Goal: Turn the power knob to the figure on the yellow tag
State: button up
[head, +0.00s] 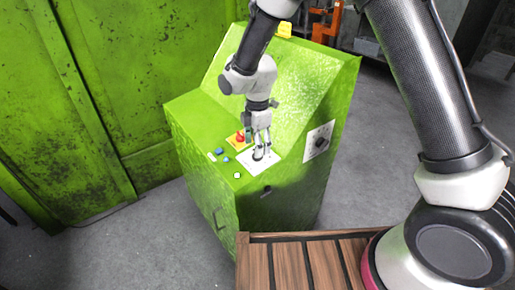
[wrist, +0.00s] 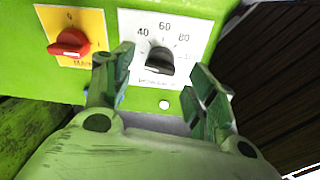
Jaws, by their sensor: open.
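The power knob (wrist: 160,62) is black and sits on a white dial plate (wrist: 190,27) with the figures 40, 60 and 80 readable around it. Its pointer direction is not clear. My gripper (wrist: 160,78) is open, one finger on each side of the knob in the wrist view; I cannot tell whether either finger touches it. In the head view my gripper (head: 261,152) points down over the same white plate (head: 262,165) and hides most of the knob. A yellow piece (head: 284,30) on top of the green cabinet may be the tag; no figure on it is readable.
A red switch (wrist: 68,43) on a yellow plate is left of the dial. A white button (wrist: 165,104) lies just in front. Another black knob (head: 319,142) is on the cabinet's right side. A slatted wooden surface (head: 300,262) stands in front.

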jog(key=shift+f, duration=1.1)
jog(key=c, duration=1)
jog(key=shift+m, duration=0.4)
jog(key=m, duration=0.3)
jog(key=shift+s+t, duration=0.1)
jog(key=shift+t, duration=0.2)
jog(key=m, duration=0.4)
jog(key=shift+t, duration=0.3)
jog(key=m, duration=0.4)
jog(key=shift+s+a, duration=0.1)
jog(key=shift+m+t+h, duration=0.3)
jog(key=shift+m+t, duration=0.2)
jog(key=shift+m, duration=1.3)
